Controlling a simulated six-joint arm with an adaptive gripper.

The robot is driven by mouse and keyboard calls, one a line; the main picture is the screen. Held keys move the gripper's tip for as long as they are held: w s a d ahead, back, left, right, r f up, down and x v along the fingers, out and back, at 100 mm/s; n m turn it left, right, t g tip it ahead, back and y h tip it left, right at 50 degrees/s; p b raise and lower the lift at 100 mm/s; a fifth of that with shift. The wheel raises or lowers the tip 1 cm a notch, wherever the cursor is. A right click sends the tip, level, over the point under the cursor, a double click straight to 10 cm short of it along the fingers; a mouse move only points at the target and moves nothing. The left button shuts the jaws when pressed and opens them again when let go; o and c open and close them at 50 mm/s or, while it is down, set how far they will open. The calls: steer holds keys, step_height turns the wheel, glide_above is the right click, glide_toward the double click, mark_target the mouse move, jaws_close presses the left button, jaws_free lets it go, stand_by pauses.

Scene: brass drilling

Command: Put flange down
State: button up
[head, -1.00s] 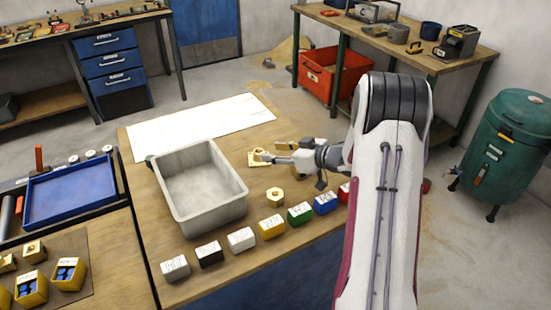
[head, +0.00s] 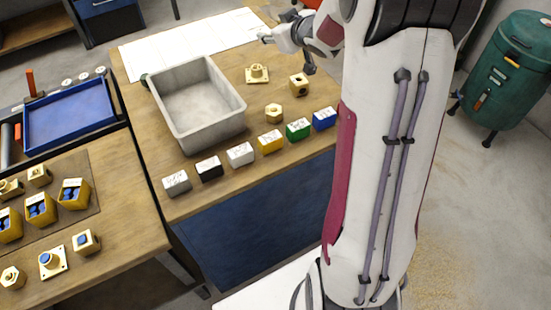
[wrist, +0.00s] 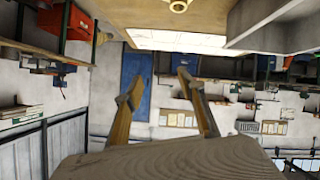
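A brass flange (head: 257,73), a square plate with a raised round hub, lies flat on the wooden bench, right of the grey bin. A brass round piece, probably the same flange, shows at the top edge of the wrist view (wrist: 178,5). My gripper (head: 266,37) is raised beyond the flange, near the bench's far edge, apart from it. In the wrist view my two fingers (wrist: 160,80) are spread with nothing between them. Part of my gripper is hidden behind my arm in the head view.
The grey bin (head: 168,118) stands mid-bench. A brass hex nut (head: 274,113) and a brass block (head: 299,85) sit near the flange. Several coloured labelled blocks line the front edge. A white sheet (head: 190,42) lies at the back. A blue tray (head: 70,112) is left.

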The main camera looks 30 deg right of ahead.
steer(key=s+a+r+m+g+h, duration=0.1)
steer(key=s+a+r+m+h, duration=0.2)
steer(key=s, duration=0.4)
steer(key=s+a+r+g, duration=0.2)
steer(key=s+a+r, duration=0.25)
steer(key=s, duration=0.35)
steer(key=s+a+f+g+y, duration=0.2)
steer(key=s+a, duration=0.5)
steer(key=s, duration=0.5)
steer(key=s+a+f+g+y, duration=0.1)
steer(key=s+a+f, duration=0.1)
steer(key=s+a, duration=0.4)
steer(key=s, duration=0.5)
steer(key=shift+s+a+g+y, duration=0.35)
steer(key=shift+a+g+y, duration=0.05)
